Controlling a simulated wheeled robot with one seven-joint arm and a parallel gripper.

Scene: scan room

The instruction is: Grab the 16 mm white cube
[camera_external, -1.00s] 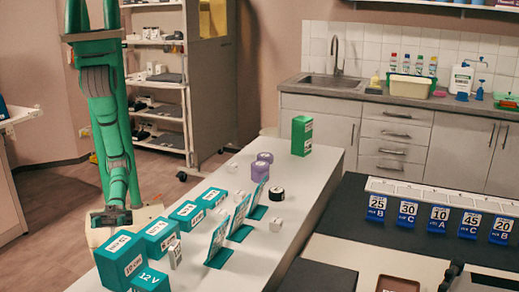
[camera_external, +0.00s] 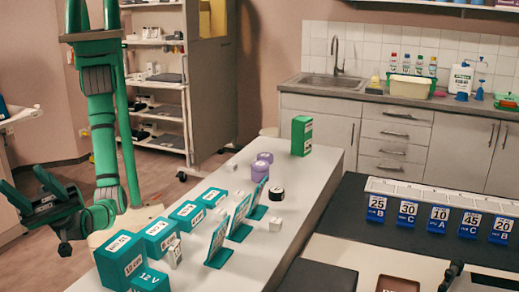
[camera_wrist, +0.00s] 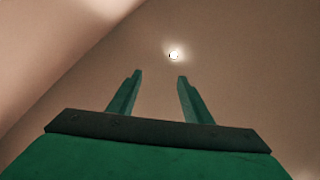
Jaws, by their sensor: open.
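Several small white cubes stand on the long grey-white table (camera_external: 290,200). One cube (camera_external: 276,224) is at the table's right side, near the black round object. Another cube (camera_external: 231,165) is farther back, left of the purple pieces. A small white block (camera_external: 175,253) stands among the teal boxes. I cannot tell which is 16 mm. My gripper (camera_external: 22,178) is off the table to the left, tilted upward. In the wrist view its two fingers (camera_wrist: 160,75) are apart and empty, facing a ceiling with a light. No cube shows there.
Teal boxes (camera_external: 120,257) line the table's left edge, with upright teal cards (camera_external: 219,243) beside them. Purple pieces (camera_external: 261,167) and a green box (camera_external: 301,135) stand toward the far end. A dark bench (camera_external: 420,215) with blue number cards is at right.

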